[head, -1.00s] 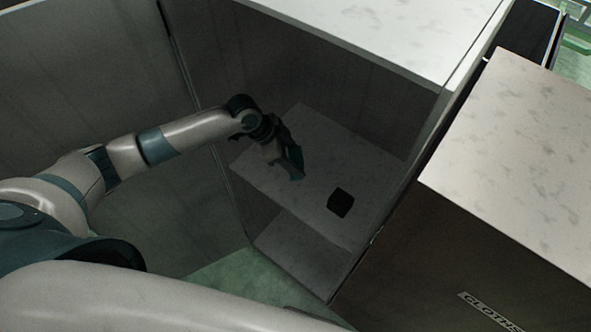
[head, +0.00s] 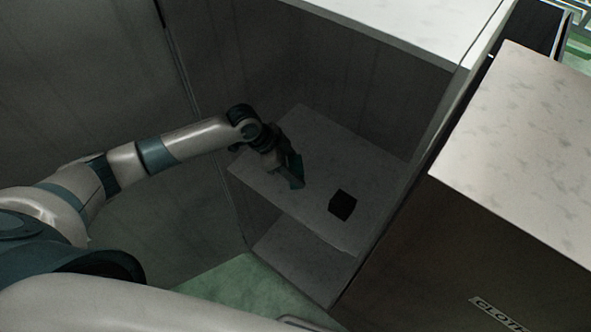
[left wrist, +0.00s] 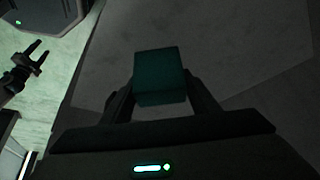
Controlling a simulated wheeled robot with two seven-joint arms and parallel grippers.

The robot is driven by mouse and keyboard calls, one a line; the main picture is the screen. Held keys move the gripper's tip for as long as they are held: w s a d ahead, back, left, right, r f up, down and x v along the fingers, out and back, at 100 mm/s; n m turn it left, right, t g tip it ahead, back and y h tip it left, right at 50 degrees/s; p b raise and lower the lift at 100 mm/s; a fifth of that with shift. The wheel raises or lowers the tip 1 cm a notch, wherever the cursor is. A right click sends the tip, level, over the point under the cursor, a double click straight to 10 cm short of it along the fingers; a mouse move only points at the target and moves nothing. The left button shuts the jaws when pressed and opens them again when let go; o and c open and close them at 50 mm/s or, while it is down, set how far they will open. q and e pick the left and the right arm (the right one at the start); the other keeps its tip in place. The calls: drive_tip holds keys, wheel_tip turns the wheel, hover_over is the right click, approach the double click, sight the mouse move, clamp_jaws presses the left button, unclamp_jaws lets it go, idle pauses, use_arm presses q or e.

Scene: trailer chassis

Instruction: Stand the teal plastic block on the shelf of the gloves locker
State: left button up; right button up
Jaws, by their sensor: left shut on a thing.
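My left gripper (left wrist: 160,105) is shut on the teal block (left wrist: 160,72), which sits between its two fingers in the left wrist view. In the head view the left gripper (head: 290,172) is inside the open locker, over the left part of its grey shelf (head: 375,165). The block shows there only as a dark teal shape at the fingertips. I cannot tell whether it touches the shelf. My right gripper (left wrist: 34,62) shows at the upper left of the left wrist view, with its fingers apart and nothing between them.
A small black block (head: 342,205) stands on the shelf, right of my left gripper. A lower compartment (head: 300,262) lies below the shelf. A closed-looking locker (head: 520,150) with a partly readable "CLOTH" label stands at the right. The shelf behind the black block is bare.

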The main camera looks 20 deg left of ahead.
use_arm(q)
drive_tip(key=o, duration=1.2)
drive_tip(key=shift+c, duration=0.2)
drive_tip(key=shift+p+v, duration=0.65)
drive_tip(key=shift+v, duration=0.1)
drive_tip(key=p+v, duration=0.7)
drive_tip(key=v, duration=0.3)
drive_tip(key=shift+a+r, duration=0.15)
drive_tip(key=shift+r, duration=0.15)
